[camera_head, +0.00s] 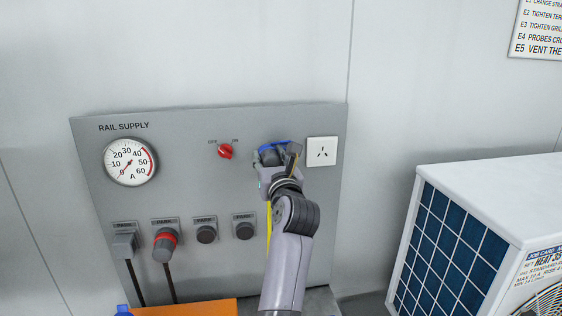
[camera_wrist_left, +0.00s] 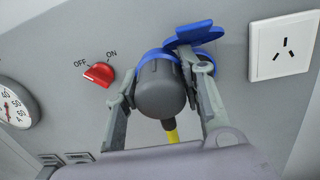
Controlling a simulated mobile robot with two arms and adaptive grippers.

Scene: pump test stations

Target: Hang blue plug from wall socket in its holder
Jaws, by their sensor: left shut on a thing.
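The blue plug (camera_wrist_left: 160,90) has a dark grey body, a blue rim and a yellow cable running down. It is at the blue wall socket (camera_wrist_left: 207,61), whose blue lid (camera_wrist_left: 194,34) stands raised; whether it is fully seated I cannot tell. My left gripper (camera_head: 275,160) is shut on the plug body, one finger on each side in the left wrist view, and mostly hides it in the head view. Below on the panel is a row of holders marked PARK. Two, the third (camera_head: 206,234) and the fourth (camera_head: 243,230), hold no plug. My right gripper is not in view.
The grey panel (camera_head: 185,190) carries a gauge (camera_head: 130,162), a red OFF/ON knob (camera_head: 225,151) and a white outlet (camera_head: 322,151). A grey plug (camera_head: 124,245) and a red plug (camera_head: 165,245) hang in the left holders. A white unit (camera_head: 490,200) stands at right.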

